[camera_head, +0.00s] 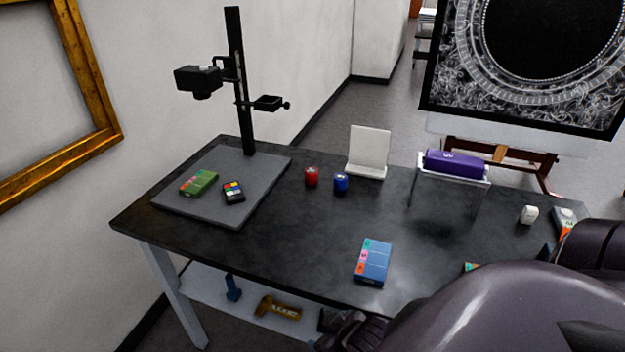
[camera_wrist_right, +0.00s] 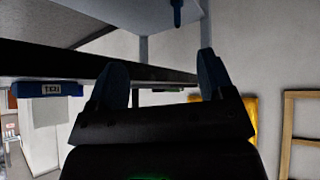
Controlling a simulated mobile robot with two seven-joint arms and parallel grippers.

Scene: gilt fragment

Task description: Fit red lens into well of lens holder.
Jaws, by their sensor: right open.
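The red lens (camera_head: 311,176) is a small red cylinder standing upright on the dark table, just left of a similar blue cylinder (camera_head: 341,183). A black bracket (camera_head: 268,103) on the stand's post looks like the lens holder; its well is too small to make out. My right gripper (camera_head: 350,330) is low at the table's front edge, well away from the red lens and partly hidden by my arm. In the right wrist view my gripper (camera_wrist_right: 162,80) has its two fingers apart with nothing between them. My left gripper is not in view.
A grey baseboard (camera_head: 225,165) carries the black post (camera_head: 236,80), a green box (camera_head: 199,183) and a colour-patched block (camera_head: 234,192). The table's middle is clear.

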